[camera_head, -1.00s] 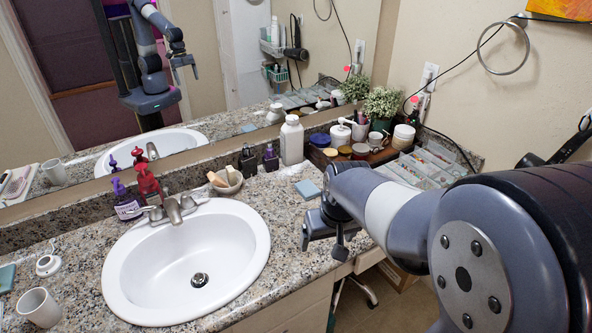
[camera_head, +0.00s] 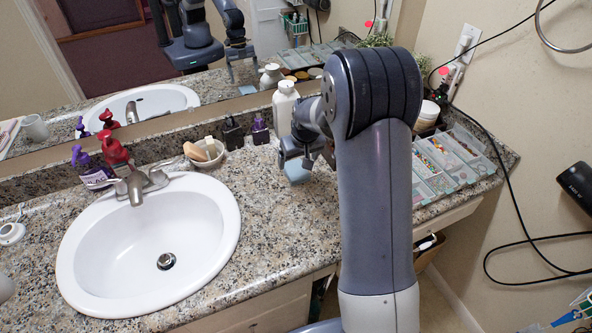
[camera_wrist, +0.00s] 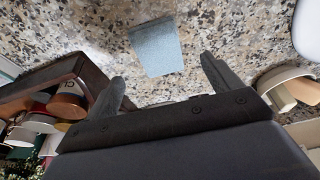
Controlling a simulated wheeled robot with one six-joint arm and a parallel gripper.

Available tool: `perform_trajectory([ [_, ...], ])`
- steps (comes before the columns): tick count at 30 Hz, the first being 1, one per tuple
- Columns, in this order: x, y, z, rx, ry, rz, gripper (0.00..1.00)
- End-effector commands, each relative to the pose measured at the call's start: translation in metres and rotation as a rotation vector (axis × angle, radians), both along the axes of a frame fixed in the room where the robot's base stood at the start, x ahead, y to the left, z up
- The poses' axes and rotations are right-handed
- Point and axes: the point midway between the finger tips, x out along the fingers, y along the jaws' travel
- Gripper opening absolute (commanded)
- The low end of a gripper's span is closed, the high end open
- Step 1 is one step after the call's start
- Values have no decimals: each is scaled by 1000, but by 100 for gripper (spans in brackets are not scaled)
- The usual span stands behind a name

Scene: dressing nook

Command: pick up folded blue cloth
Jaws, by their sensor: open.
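In the wrist view the whole cloth (camera_wrist: 157,47) shows on the counter, ahead of and between the two fingers of my gripper (camera_wrist: 165,78). The fingers are apart with nothing between them. They look above the counter and not touching the cloth.
A white bottle (camera_head: 285,108) stands just behind my gripper. A bowl with bars (camera_head: 205,152) and dark bottles are to its left, beside the white sink (camera_head: 150,240). A wooden tray (camera_wrist: 85,68) with jars lies near. A clear organizer (camera_head: 450,160) is at right.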

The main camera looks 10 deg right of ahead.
Motion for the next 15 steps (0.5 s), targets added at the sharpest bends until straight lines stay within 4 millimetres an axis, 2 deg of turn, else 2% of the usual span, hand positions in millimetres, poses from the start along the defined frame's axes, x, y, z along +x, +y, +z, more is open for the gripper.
perform_trajectory([
  [7,5,1,-17,1,2,0,85],
  [15,16,3,-50,1,2,-1,85],
])
